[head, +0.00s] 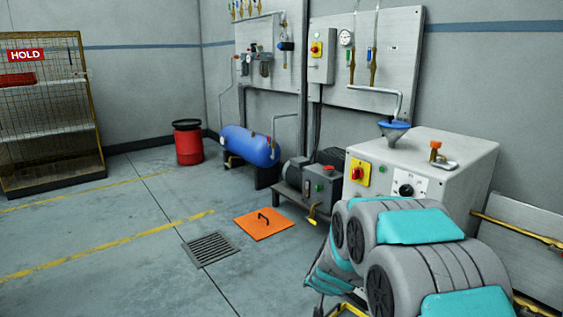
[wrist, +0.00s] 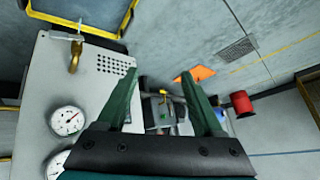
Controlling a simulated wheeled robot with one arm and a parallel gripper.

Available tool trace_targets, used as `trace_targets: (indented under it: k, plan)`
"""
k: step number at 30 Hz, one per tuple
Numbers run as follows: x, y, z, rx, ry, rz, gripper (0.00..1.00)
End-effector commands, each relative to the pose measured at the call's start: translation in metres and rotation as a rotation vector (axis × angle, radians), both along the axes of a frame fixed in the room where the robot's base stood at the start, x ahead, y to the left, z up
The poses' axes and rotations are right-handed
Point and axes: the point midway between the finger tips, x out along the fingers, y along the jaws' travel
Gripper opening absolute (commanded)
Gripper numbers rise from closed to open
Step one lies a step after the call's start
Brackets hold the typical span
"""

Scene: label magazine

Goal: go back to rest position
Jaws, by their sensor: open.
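My gripper (wrist: 160,84) shows in the wrist view with its two green fingers spread apart. Nothing is held between them. Behind the gap, several small machine parts show, too small to tell apart. In the head view my grey and teal arm fills the lower right, in front of the grey cabinet (head: 455,160). The gripper itself cannot be made out there.
The wrist view shows a grey panel (wrist: 60,90) with round gauges at left. An orange floor plate (head: 264,222), a floor drain (head: 209,248), a blue tank (head: 250,145), a red drum (head: 188,142) and a wire HOLD cage (head: 50,110) stand around. The left floor is clear.

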Motion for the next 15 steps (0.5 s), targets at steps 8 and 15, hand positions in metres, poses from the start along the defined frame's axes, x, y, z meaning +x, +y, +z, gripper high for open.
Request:
trace_targets:
  k: [8,15]
  plan:
    - [-0.105,0.020,0.067,0.041,0.190,0.166,0.69]
    - [-0.214,0.014,0.108,0.022,0.377,0.275,0.69]
